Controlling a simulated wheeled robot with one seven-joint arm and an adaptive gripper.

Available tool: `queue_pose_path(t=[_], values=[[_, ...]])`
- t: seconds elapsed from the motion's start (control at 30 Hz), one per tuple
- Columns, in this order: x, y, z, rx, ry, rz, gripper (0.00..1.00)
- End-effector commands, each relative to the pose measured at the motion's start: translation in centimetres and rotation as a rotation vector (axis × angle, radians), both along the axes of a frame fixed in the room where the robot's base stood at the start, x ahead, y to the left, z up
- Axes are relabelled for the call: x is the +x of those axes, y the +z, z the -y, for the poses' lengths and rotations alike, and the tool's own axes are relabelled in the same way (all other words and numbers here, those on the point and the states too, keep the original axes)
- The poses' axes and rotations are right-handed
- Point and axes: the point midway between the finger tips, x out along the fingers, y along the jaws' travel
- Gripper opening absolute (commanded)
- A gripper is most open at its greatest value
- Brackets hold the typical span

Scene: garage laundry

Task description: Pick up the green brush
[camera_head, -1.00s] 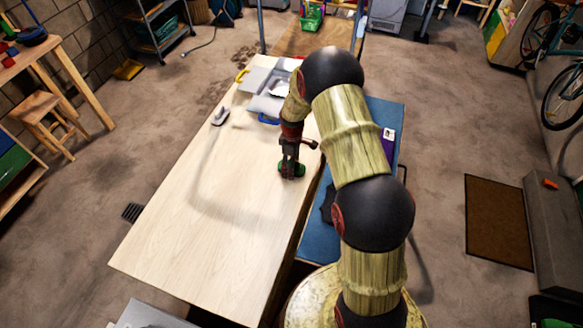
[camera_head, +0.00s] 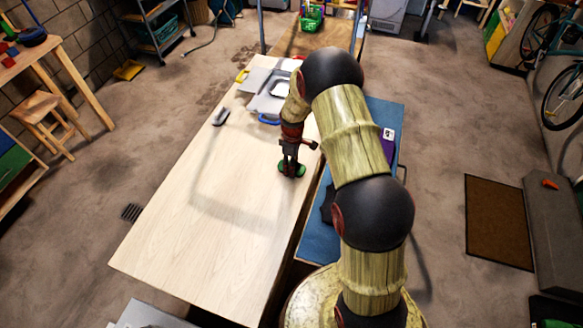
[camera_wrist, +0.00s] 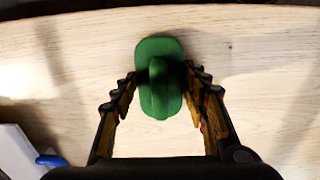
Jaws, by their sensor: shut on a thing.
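The green brush (camera_wrist: 158,62) shows in the wrist view between my gripper's two fingers, with its handle running across its top. In the head view the brush (camera_head: 284,169) shows as green edges below my gripper (camera_head: 291,168), near the right edge of the light wooden table (camera_head: 190,240). My gripper (camera_wrist: 160,82) is shut on the brush, with a finger at each side of it. The brush's underside is hidden, so I cannot tell whether it touches the table.
A grey brush-like object (camera_head: 221,117) lies on the table to the left. Grey trays or cases (camera_head: 257,78) with yellow and blue handles sit at the far end. A blue surface (camera_head: 318,236) adjoins on the right. The table's near and middle parts are clear.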

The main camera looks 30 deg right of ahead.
Motion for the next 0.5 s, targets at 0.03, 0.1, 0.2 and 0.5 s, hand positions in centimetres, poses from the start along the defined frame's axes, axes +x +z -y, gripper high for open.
queue_pose_path(t=[0.03, 0.1, 0.2, 0.5], values=[[0.00, -0.01, 0.00, 0.000, 0.000, 0.000, 0.21], [0.00, -0.01, 0.00, 0.000, 0.000, 0.000, 0.17], [0.02, 0.01, 0.01, 0.000, 0.000, 0.000, 0.17], [0.07, 0.80, 0.01, 0.000, 0.000, 0.001, 0.17]])
